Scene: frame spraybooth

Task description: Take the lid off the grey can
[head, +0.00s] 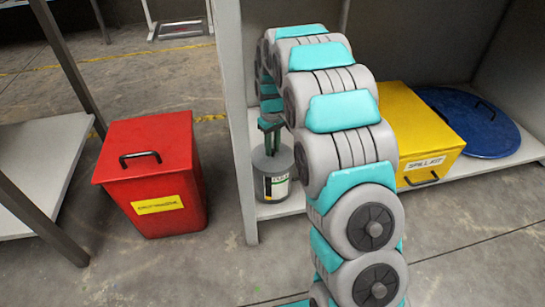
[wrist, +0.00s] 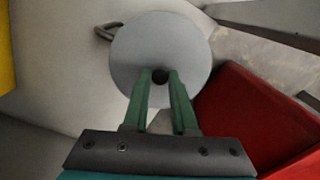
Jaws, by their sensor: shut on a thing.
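The grey can (head: 275,188) with a printed label stands on the low shelf, partly hidden behind my arm. Its round grey lid (wrist: 150,50) with a small dark knob (wrist: 160,75) fills the middle of the wrist view. My gripper (wrist: 161,80) is directly over the lid, its two green fingers shut on the knob. In the head view my gripper (head: 271,140) reaches down onto the can from above. The lid looks seated on the can, though the seam is too small to tell for sure.
A red bin (head: 175,205) with a handled lid stands on the floor to the left. A yellow spill-kit box (head: 422,125) and a blue round lid (head: 485,135) sit on the shelf to the right. A grey upright post (head: 236,130) stands close left of the can.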

